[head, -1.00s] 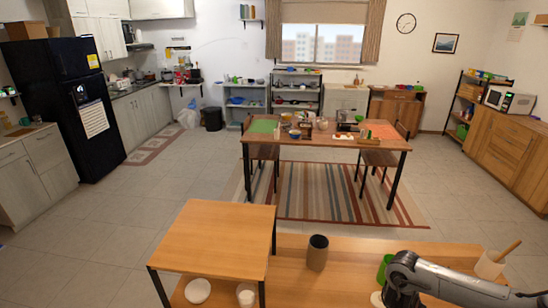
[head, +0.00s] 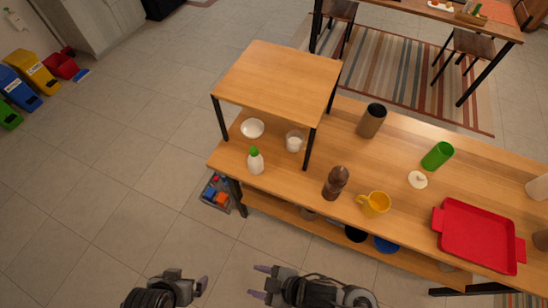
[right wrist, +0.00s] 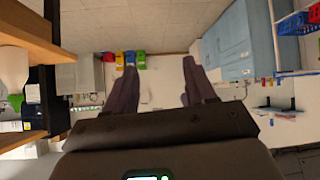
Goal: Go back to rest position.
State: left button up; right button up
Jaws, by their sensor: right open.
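My right gripper (head: 261,281) is at the bottom of the head view, in front of the table and over the floor. Its two fingers are apart with nothing between them. In the right wrist view its two dark fingers (right wrist: 160,90) also stand wide apart and empty. My left gripper (head: 187,286) is at the bottom left of the head view, over the floor. It is seen partly from above, and its finger gap is unclear. Both grippers are clear of the wooden table (head: 300,186).
The table holds a white bottle with green cap (head: 256,160), brown dispenser (head: 336,182), yellow mug (head: 374,204), green cup (head: 437,156), dark cup (head: 371,121) and red tray (head: 478,236). A raised shelf (head: 278,78) stands at its left. A toy box (head: 216,192) sits on the floor.

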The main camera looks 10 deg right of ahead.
jog(key=d+r+m+h, duration=0.2)
jog(key=d+m+h, duration=0.2)
jog(key=d, duration=0.8)
jog(key=w+d+r+m+h, duration=0.1)
jog(key=d+r+m+h, duration=0.1)
jog(key=d+m+h, duration=0.3)
jog(key=shift+w+d+r+m, duration=0.25)
jog(key=shift+d+m, duration=1.35)
jog(key=shift+d, duration=2.15)
